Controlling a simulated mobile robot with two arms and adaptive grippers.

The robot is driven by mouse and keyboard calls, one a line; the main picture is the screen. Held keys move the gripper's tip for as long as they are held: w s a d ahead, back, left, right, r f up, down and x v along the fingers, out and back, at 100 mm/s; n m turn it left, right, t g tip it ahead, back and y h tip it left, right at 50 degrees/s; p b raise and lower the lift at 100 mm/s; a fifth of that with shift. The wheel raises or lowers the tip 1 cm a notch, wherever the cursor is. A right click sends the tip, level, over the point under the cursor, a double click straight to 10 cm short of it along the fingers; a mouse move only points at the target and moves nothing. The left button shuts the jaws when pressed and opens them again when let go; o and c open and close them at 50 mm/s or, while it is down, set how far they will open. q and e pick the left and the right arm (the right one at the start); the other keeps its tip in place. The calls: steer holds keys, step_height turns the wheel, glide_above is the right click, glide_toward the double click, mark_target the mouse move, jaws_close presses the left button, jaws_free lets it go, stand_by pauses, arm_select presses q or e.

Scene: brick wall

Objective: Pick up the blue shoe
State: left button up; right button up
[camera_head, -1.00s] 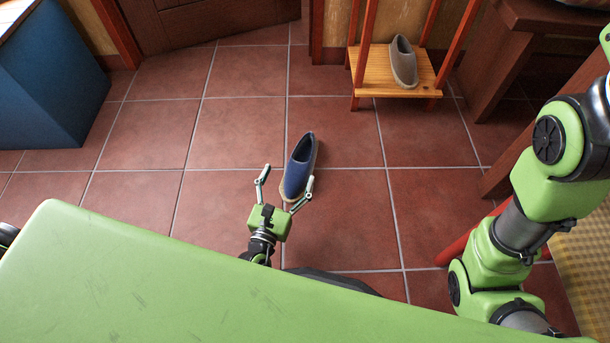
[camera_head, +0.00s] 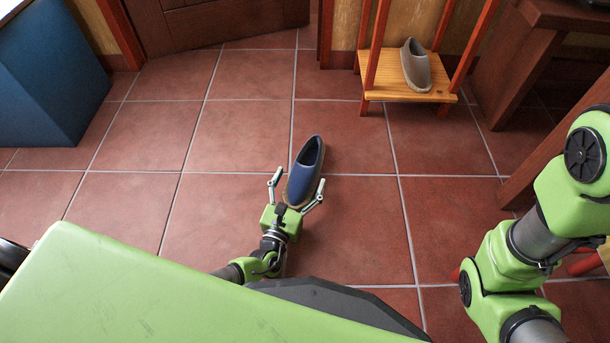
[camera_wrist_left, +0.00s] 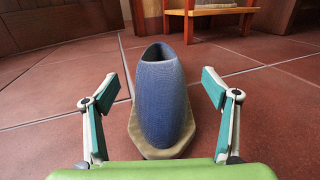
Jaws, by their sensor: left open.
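The blue shoe (camera_head: 304,172) stands upright on the tiled floor in the head view, its opening toward the far side. My left gripper (camera_head: 297,188) is open, with one finger to each side of the shoe's near end. The left wrist view shows the blue shoe (camera_wrist_left: 163,100) between the two open fingers of the left gripper (camera_wrist_left: 160,88), with a visible gap on each side. My right arm shows at the right of the head view, but its gripper is out of view.
A wooden rack (camera_head: 385,88) with a grey shoe (camera_head: 415,66) on it stands beyond, to the right. A blue cabinet (camera_head: 50,85) stands at the far left. Dark wooden furniture (camera_head: 510,55) is at the right. The floor around the blue shoe is clear.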

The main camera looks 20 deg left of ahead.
mark_target(306, 168)
arm_select(q)
steer(key=shift+w, duration=1)
steer(key=c, duration=1.3)
steer(key=shift+r, duration=0.15)
